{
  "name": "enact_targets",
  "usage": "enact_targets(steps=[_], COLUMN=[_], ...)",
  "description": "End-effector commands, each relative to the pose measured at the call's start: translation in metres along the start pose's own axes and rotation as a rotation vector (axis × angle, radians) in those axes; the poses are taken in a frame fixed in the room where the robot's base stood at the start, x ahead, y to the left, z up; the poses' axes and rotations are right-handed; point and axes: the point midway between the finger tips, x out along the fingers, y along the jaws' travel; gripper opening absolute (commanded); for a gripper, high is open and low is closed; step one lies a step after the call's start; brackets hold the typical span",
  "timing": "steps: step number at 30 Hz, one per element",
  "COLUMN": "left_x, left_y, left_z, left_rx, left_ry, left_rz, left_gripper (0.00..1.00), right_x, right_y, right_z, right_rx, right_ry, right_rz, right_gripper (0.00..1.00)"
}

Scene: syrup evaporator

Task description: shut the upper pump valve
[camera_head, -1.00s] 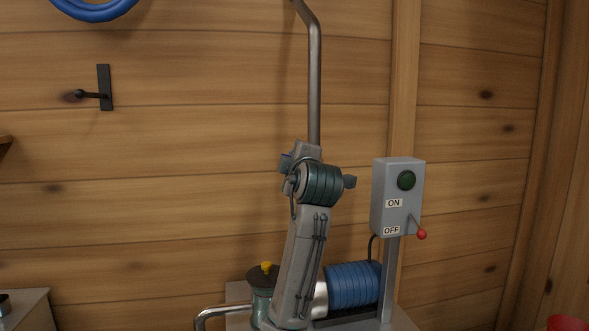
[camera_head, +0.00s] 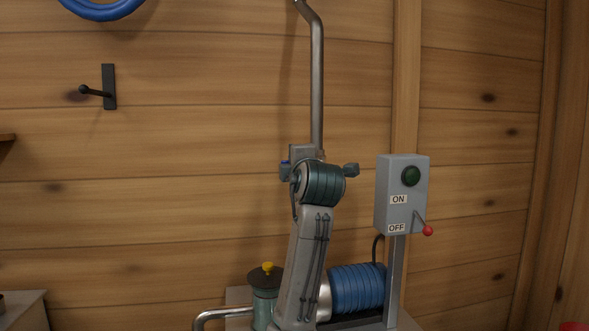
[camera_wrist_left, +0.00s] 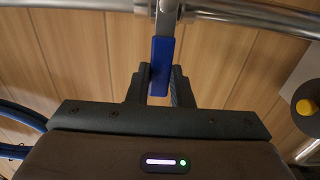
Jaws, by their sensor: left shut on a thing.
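The upper pump valve (camera_wrist_left: 165,12) sits on a steel pipe, which runs across the top of the left wrist view. Its blue lever (camera_wrist_left: 160,68) sticks out at about a right angle to the pipe. My left gripper (camera_wrist_left: 159,80) is shut on this lever, one dark finger on each side. In the head view, my left arm rises in front of the pump, with the gripper (camera_head: 303,155) at the upright pipe (camera_head: 317,85). My own wrist hides most of the valve there; only a small blue bit shows. My right gripper is not in view.
The switch box (camera_head: 402,195) with a red-tipped lever stands right of my arm. Below are the blue motor (camera_head: 357,288) and the pump with a yellow knob (camera_head: 268,267). A black hook (camera_head: 108,88) and blue hose (camera_head: 103,8) are on the wall.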

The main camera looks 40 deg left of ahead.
Motion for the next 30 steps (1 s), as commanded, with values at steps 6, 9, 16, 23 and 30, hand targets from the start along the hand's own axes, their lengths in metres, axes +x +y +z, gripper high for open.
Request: enact_targets(steps=[6, 9, 16, 23, 30], left_x=[0.000, 0.000, 0.000, -0.007, -0.051], left_y=[-0.002, -0.002, -0.001, -0.001, -0.002], left_z=[0.000, 0.000, 0.000, 0.001, 0.002], left_rx=[-0.001, -0.001, 0.000, -0.002, -0.005], left_ry=[0.000, 0.000, 0.000, -0.001, -0.006], left_rz=[-0.005, -0.005, -0.003, -0.002, -0.002], left_gripper=[0.00, 0.27, 0.42, 0.42, 0.42], right_x=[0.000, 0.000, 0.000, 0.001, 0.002], right_y=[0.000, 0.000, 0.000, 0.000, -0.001], right_z=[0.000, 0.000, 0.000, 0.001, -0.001], right_rx=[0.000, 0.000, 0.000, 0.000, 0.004], right_ry=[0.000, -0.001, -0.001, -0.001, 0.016], right_rz=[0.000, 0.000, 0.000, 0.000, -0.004], right_gripper=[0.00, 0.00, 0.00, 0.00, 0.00])
